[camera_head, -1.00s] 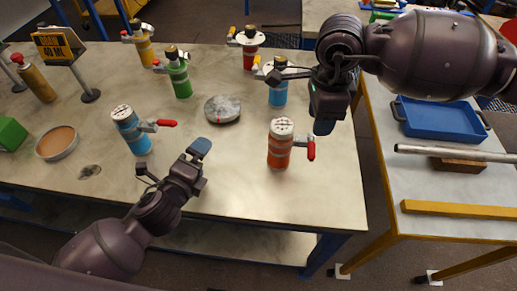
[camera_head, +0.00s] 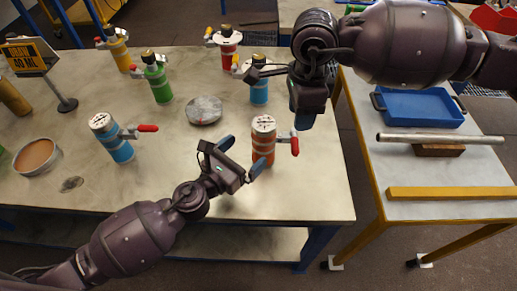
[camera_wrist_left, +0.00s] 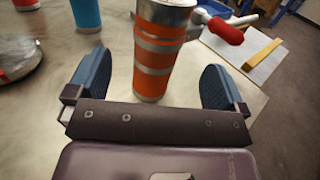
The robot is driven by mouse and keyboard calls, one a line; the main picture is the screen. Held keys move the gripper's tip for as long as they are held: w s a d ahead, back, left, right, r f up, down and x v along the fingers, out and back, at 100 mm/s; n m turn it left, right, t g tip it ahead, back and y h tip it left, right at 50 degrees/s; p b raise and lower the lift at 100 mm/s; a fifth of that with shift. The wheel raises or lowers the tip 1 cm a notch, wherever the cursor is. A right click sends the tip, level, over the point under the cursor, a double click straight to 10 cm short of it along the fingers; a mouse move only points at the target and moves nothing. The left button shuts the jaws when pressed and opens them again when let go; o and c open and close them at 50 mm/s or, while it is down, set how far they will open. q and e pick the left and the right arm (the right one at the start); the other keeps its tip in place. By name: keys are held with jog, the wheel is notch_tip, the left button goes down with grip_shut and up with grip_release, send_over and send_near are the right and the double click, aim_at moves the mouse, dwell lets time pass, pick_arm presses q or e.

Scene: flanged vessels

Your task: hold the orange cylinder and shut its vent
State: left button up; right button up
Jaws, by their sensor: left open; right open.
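The orange cylinder (camera_head: 263,148) stands upright near the table's front right, with grey bands and a silver top. Its vent lever has a red handle (camera_head: 295,143) that sticks out to the right; the handle also shows in the left wrist view (camera_wrist_left: 226,31). My left gripper (camera_head: 241,156) is open at the cylinder's near left side. In the left wrist view the cylinder (camera_wrist_left: 158,60) stands between the lines of the two blue fingers, with gaps on both sides. My right gripper (camera_head: 305,118) hangs open and empty just above and behind the red handle; its fingers are partly hidden.
A blue cylinder with a red handle (camera_head: 115,142) stands left on the table (camera_head: 190,165). Green (camera_head: 157,82), red (camera_head: 228,52) and another blue vessel (camera_head: 259,92) stand behind. A grey disc (camera_head: 204,110) lies between. A side table holds a blue tray (camera_head: 420,112).

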aim_at(256, 157)
pick_arm(q)
jog(key=shift+f, duration=2.65)
jog(key=x, duration=0.3)
jog(key=f+x, duration=0.1)
jog(key=x, duration=0.1)
jog(key=shift+w+d, duration=0.2)
jog(key=shift+w, duration=0.1)
jog(key=shift+x, duration=0.9)
jog(key=shift+c, duration=0.4)
jog(key=c, duration=1.3)
